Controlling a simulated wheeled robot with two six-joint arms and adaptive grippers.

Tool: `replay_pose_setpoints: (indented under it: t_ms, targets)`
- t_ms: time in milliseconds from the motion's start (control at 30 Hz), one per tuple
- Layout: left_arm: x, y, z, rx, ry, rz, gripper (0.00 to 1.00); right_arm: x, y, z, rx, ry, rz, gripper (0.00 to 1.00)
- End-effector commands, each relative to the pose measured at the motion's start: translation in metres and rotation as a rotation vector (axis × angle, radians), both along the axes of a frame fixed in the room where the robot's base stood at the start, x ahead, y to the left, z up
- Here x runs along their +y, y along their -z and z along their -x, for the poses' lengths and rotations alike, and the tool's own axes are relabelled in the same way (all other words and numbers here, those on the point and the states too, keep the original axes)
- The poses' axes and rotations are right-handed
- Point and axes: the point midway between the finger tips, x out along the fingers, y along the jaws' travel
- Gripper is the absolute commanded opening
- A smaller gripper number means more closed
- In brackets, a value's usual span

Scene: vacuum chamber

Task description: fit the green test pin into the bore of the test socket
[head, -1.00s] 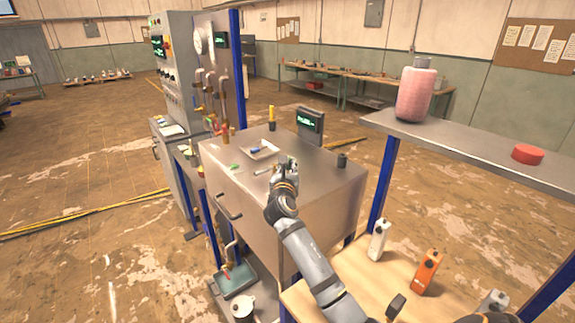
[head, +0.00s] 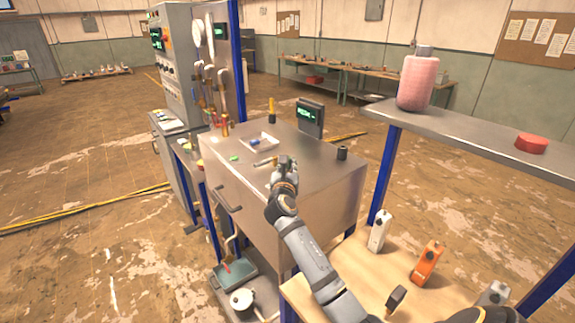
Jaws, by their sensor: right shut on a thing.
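A small green piece (head: 233,158) lies on the steel top of the chamber (head: 315,170), near its left edge; it is too small to tell if it is the test pin. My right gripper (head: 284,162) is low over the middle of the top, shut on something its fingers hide. A short metallic rod (head: 264,161) shows just left of the fingers; I cannot tell if they touch it. A dark upright cylinder (head: 342,152) stands to the right, perhaps the test socket; its bore cannot be made out. My left gripper is not in view.
A white tray (head: 275,147) with a blue piece, a yellow-and-black item (head: 271,111) and a display box (head: 310,117) stand behind the gripper. A shelf (head: 460,136) with a pink container (head: 418,80) is at right. The chamber top's front right is clear.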

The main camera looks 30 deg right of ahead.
Motion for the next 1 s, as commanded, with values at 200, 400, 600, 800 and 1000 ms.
replay_pose_setpoints:
  t_ms: [200, 400, 600, 800, 1000]
  targets:
    - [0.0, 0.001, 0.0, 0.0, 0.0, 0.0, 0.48, 0.0, 0.004, 0.0, -0.001, 0.0, -0.001, 0.0]
    - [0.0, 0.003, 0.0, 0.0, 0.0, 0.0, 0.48, 0.0, 0.011, 0.0, -0.001, -0.001, 0.001, 0.0]
    - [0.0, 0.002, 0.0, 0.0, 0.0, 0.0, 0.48, 0.0, 0.01, 0.0, -0.001, 0.0, 0.001, 0.49]
    - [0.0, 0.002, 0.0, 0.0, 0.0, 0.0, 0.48, 0.0, 0.01, 0.0, -0.001, 0.0, 0.0, 0.49]
    - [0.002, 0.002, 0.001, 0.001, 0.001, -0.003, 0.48, 0.007, 0.011, 0.008, 0.0, -0.001, -0.002, 0.49]
